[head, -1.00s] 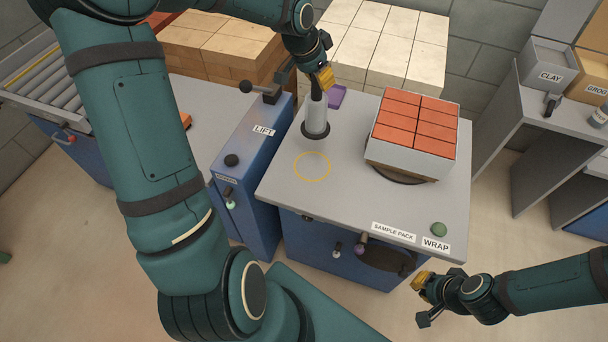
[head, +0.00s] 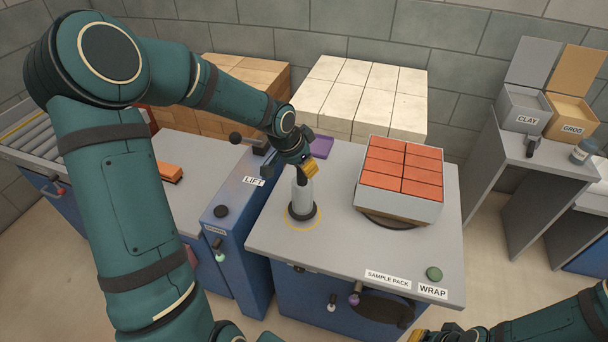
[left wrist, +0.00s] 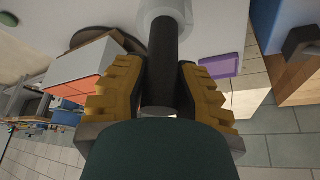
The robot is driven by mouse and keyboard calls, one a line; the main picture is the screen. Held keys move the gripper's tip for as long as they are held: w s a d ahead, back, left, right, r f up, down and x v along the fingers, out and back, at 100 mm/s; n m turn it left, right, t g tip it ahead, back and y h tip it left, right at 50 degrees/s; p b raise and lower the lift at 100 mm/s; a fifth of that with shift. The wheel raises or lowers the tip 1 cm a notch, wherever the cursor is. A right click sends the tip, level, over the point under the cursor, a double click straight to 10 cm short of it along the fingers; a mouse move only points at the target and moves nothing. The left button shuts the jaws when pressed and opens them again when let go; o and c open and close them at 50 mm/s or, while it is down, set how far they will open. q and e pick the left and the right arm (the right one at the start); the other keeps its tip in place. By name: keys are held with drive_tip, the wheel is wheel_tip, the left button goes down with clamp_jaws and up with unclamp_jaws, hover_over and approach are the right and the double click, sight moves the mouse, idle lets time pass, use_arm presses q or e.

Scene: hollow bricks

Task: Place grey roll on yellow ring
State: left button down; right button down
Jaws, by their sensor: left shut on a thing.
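The grey roll (head: 302,193) stands upright with its black round base over the yellow ring (head: 304,229) on the grey table. The ring's line shows around the base; I cannot tell if the base touches the tabletop. My left gripper (head: 304,172) is shut on the black shaft at the roll's top. The left wrist view shows that shaft (left wrist: 160,65) between the yellow finger pads, with the pale roll (left wrist: 165,12) beyond. My right gripper (head: 420,336) is cut off at the bottom edge of the head view, away from the roll; its fingers do not show clearly.
A box of orange bricks (head: 400,205) sits on a dark turntable to the right of the roll. A purple tray (head: 321,147) lies behind. The blue lift unit (head: 235,200) stands left. The tabletop in front of the ring is clear.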

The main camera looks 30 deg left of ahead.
sight(302, 186)
use_arm(q)
wheel_tip(302, 186, down, 3)
drive_tip(key=shift+w+r+b, duration=0.1)
drive_tip(key=shift+b, duration=0.2)
drive_tip(key=shift+r, duration=0.1)
drive_tip(key=c, duration=1.2)
unclamp_jaws()
drive_tip(key=shift+f, duration=0.25)
drive_tip(key=o, duration=0.3)
drive_tip(key=shift+r, duration=0.1)
drive_tip(key=shift+r, duration=0.1)
